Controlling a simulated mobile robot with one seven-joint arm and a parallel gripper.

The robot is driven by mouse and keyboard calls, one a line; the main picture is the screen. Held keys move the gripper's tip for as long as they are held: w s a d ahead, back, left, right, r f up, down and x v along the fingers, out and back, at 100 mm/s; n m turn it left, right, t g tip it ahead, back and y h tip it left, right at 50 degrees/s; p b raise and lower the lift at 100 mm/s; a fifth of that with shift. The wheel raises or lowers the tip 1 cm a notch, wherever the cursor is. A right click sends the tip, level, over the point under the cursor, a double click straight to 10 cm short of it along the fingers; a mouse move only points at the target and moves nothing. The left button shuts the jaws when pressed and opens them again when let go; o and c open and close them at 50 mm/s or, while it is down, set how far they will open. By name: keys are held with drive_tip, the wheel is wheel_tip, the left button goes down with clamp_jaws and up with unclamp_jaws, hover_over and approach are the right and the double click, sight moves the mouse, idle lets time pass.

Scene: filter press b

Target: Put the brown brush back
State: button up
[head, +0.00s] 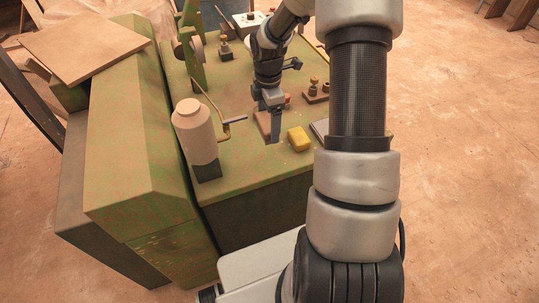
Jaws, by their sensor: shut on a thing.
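My gripper (272,112) points down over the green bench top near its front edge, in the middle of the head view. It is shut on a brown piece, which I take to be the brown brush (262,122). The brush shows just left of the grey finger and is partly hidden by it. Its bristles cannot be made out at this size. Whether the brush touches the bench top is not clear.
A yellow block (299,138) lies close to the right of my gripper. A tan bottle-shaped part (195,133) and a crank handle (235,121) stand to the left. Small brown fittings (316,91) sit behind on the right. The green bench top (245,162) is clear in front.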

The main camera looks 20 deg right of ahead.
drive_tip(key=shift+d+f+n, duration=0.15)
drive_tip(key=shift+f+n, duration=0.15)
drive_tip(key=shift+f, duration=0.05)
wheel_tip(320, 180, down, 9)
drive_tip(key=shift+w, duration=0.1)
drive_tip(key=shift+f+b, duration=0.15)
drive_tip(key=shift+b, duration=0.15)
drive_tip(key=o, duration=1)
wheel_tip(320, 180, up, 12)
drive_tip(key=shift+r+p, duration=0.15)
drive_tip(key=shift+p, duration=0.15)
